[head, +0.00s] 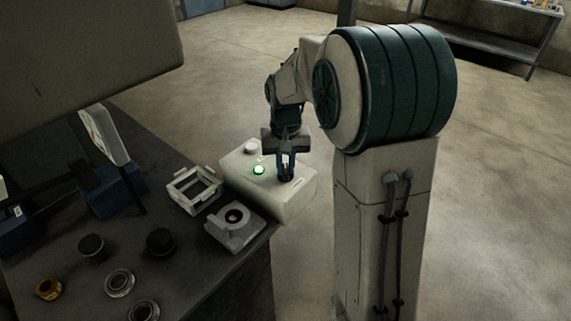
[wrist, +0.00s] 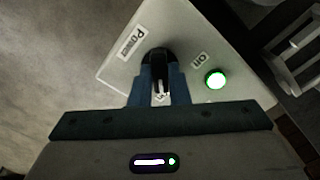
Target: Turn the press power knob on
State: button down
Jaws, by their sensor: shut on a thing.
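The press control box (head: 295,204) is a pale box at the right end of the dark bench. A round lamp on its top glows green (head: 259,170); the lamp also shows in the wrist view (wrist: 215,79), beside a label reading "ON". The black power knob (wrist: 156,56) sits between the "Power" label (wrist: 131,43) and the "ON" label (wrist: 200,59). My gripper (head: 286,176) points down at the box from above. In the wrist view its blue fingers (wrist: 158,85) are shut on the knob, hiding part of it. In the head view the knob is mostly hidden by the fingers.
A pale round button (head: 251,146) is on the box's far side. A square frame (head: 193,188) and a grey block with a round hole (head: 236,228) lie beside the box. Several round parts lie on the bench (head: 190,270). Open floor lies behind the box.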

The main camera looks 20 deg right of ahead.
aim_at(286, 169)
dwell(0.3)
jog(key=c, duration=1.4)
grip_release()
notch_tip(286, 169, up, 14)
jog(key=shift+f+p, duration=0.1)
jog(key=shift+p, duration=0.3)
jog(key=s+f+t, duration=0.1)
jog(key=s+f, duration=0.1)
jog(key=s, duration=0.5)
jog(key=s+f+n+t+p, duration=0.1)
jog(key=s+f, duration=0.1)
jog(key=s, duration=0.4)
jog(key=s+f+p, duration=0.1)
jog(key=s, duration=0.6)
jog(key=shift+s+f+n+t, duration=0.35)
jog(key=shift+f+n+t, duration=0.05)
